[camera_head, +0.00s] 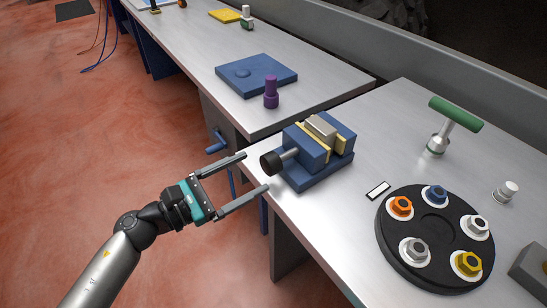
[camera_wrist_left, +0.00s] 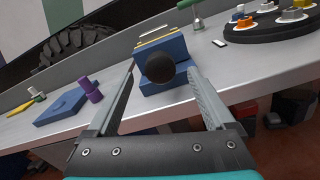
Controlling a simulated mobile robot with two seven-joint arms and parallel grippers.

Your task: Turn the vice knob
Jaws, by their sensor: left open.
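The blue vice (camera_head: 318,150) stands near the front edge of the grey workbench, with a grey block between its yellow jaw faces. Its black round knob (camera_head: 270,163) sticks out over the edge toward my left gripper. My left gripper (camera_head: 258,171) is open, its two fingers reaching toward the knob, one on each side. In the left wrist view the knob (camera_wrist_left: 160,67) shows between the open fingers (camera_wrist_left: 162,75), in front of the blue vice body (camera_wrist_left: 170,47). I cannot see contact between fingers and knob. My right gripper is not in view.
A black round tray (camera_head: 386,235) with several coloured nuts lies right of the vice. A green-handled tool (camera_head: 455,114) stands behind it. A purple peg (camera_head: 270,92) and a blue plate (camera_head: 256,74) are on the farther bench. A blue crank handle (camera_head: 216,147) sticks out below the bench edge.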

